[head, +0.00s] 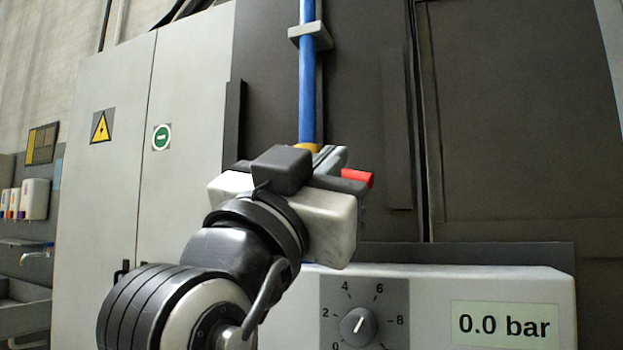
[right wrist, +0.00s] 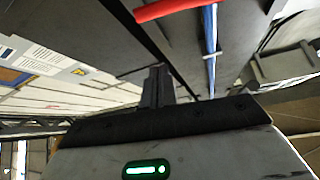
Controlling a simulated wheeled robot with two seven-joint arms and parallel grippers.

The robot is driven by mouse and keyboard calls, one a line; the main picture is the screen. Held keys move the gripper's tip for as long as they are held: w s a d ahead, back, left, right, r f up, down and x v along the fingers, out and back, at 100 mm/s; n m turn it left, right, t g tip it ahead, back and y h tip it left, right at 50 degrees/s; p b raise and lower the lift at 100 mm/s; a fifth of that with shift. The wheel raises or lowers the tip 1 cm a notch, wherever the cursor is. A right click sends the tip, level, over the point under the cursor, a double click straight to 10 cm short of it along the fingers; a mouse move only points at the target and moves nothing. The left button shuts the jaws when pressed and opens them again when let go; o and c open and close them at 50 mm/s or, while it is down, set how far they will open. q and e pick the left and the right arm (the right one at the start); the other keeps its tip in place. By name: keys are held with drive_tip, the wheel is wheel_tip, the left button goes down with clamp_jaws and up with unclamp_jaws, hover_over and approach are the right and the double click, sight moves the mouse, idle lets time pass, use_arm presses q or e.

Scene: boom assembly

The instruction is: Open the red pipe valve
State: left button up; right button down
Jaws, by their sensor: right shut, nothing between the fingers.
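The red valve handle (head: 357,177) shows as a short red end just right of my right gripper (head: 329,158) in the head view. The rest of the handle is hidden behind the gripper. The valve sits on a vertical blue pipe (head: 307,95), with a yellow-orange fitting (head: 308,147) at the pipe's lower end. In the right wrist view the red handle (right wrist: 172,8) crosses the top edge beside the blue pipe (right wrist: 211,45). My right gripper (right wrist: 157,82) is shut with nothing in it, and its fingertips look apart from the handle. My left gripper is not in view.
A pale control box with a dial (head: 359,324) and a display (head: 505,324) reading 0.0 bar stands below and right of the gripper. A dark panel (head: 490,120) is behind the pipe. A pale cabinet (head: 105,190) stands at the left. A bracket (head: 309,33) holds the pipe.

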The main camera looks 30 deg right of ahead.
drive_tip(key=p+x, duration=0.4)
drive_tip(key=x, duration=0.5)
drive_tip(key=shift+w+a+f, duration=0.1)
drive_tip(key=shift+w+f, duration=0.15)
drive_tip(key=shift+f, duration=0.8)
drive_tip(key=shift+w+f, duration=0.25)
drive_tip(key=shift+f, duration=0.8)
